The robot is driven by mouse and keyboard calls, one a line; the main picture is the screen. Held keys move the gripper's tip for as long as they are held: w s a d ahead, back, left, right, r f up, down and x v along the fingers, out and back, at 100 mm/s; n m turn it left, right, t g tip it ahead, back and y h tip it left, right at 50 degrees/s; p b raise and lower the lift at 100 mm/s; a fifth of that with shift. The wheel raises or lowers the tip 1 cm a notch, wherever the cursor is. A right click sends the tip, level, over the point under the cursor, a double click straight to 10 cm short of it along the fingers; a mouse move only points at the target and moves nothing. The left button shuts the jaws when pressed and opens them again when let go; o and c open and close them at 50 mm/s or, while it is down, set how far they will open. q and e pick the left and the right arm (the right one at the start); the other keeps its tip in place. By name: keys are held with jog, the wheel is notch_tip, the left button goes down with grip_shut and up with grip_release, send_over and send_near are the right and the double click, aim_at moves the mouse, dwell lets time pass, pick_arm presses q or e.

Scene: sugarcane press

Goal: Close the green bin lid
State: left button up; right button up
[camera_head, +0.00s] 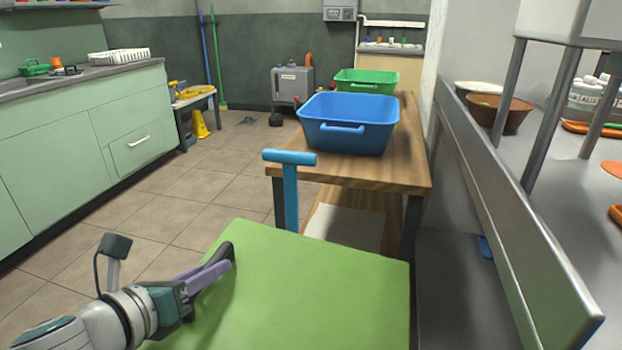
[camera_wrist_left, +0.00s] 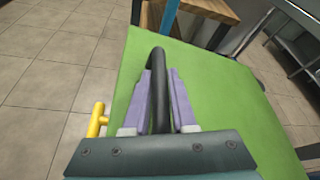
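The green bin lid (camera_head: 310,285) is a large flat green panel at the bottom middle of the head view. It also fills the middle of the left wrist view (camera_wrist_left: 215,95). A black curved handle (camera_wrist_left: 158,75) runs along its left edge. My left gripper (camera_head: 222,262) is at this edge, with its purple fingers on both sides of the black handle, close against it, in the left wrist view (camera_wrist_left: 160,85). It looks shut on the handle. The bin body under the lid is hidden. My right gripper is not in view.
A blue T-shaped post (camera_head: 290,185) stands just beyond the lid. Behind it a wooden table (camera_head: 365,172) carries a blue tub (camera_head: 348,125) and a green tub (camera_head: 385,77). A metal counter (camera_head: 570,180) is at the right. Tiled floor (camera_head: 150,215) at the left is open.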

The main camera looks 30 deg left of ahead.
pick_arm(q)
jog(key=o, duration=0.4)
jog(key=p+v, duration=0.3)
jog(key=v, duration=0.3)
jog(key=shift+s+r, duration=0.35)
jog(key=shift+s, duration=0.35)
jog(key=shift+c, duration=0.4)
